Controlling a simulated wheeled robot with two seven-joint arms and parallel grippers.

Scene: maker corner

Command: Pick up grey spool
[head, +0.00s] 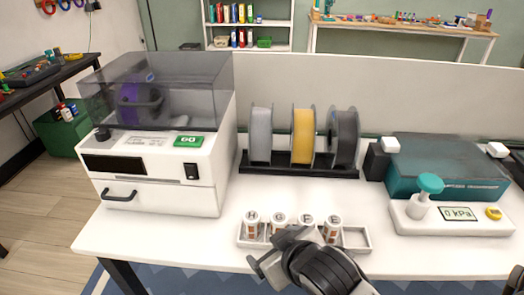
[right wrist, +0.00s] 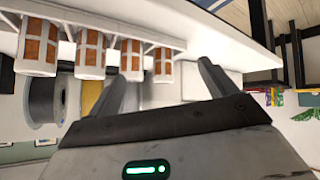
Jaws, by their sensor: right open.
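Three spools stand upright in a black rack (head: 300,172) at the back of the white table. The light grey spool (head: 260,135) is at the left, a yellow spool (head: 302,135) in the middle and a dark grey spool (head: 344,138) at the right. My right gripper (head: 272,250) is open, in front of the rack and low by the tray of cylinders, apart from the spools. In the right wrist view its fingers (right wrist: 165,82) are spread; the dark spool (right wrist: 45,98) and part of the yellow one (right wrist: 92,97) show behind the cylinders. My left gripper is out of view.
A white tray (head: 362,238) with several white-and-orange lettered cylinders (head: 279,225) lies between my right gripper and the rack. A white machine with a clear lid (head: 160,150) stands left. A teal box (head: 445,165) and pressure gauge device (head: 455,215) stand right.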

